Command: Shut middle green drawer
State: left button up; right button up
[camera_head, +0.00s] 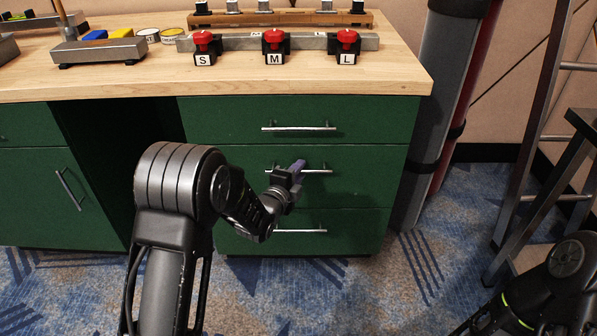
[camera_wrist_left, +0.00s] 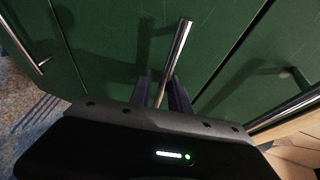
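The middle green drawer (camera_head: 365,172) is in the desk's right-hand stack, between the top and bottom drawers. Its front looks about level with the other two; I see no clear gap. Its silver bar handle (camera_head: 318,171) is partly hidden by my left gripper (camera_head: 298,168). In the left wrist view the handle (camera_wrist_left: 176,60) passes between the two dark fingers of the left gripper (camera_wrist_left: 163,90), with some space around the bar, so they look open. Contact cannot be told. My right gripper is out of view; only part of that arm shows at the lower right.
The top drawer (camera_head: 370,115) and bottom drawer (camera_head: 355,230) have similar handles close above and below. Red clamps marked S, M and L stand on the wooden desktop (camera_head: 400,75). A dark stool and ladder-like frame (camera_head: 535,140) stand at the right. Patterned carpet lies below.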

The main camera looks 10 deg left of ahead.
pick_arm(q)
jog(key=shift+w+r, duration=0.15)
jog(key=shift+r, duration=0.3)
jog(key=shift+s+a+r, duration=0.1)
jog(key=shift+s, duration=0.4)
jog(key=f+p+v, duration=0.1)
jog(key=v, duration=0.5)
jog(key=shift+s+r+p, duration=0.15)
jog(key=shift+s+p, duration=0.25)
jog(key=shift+s, duration=0.15)
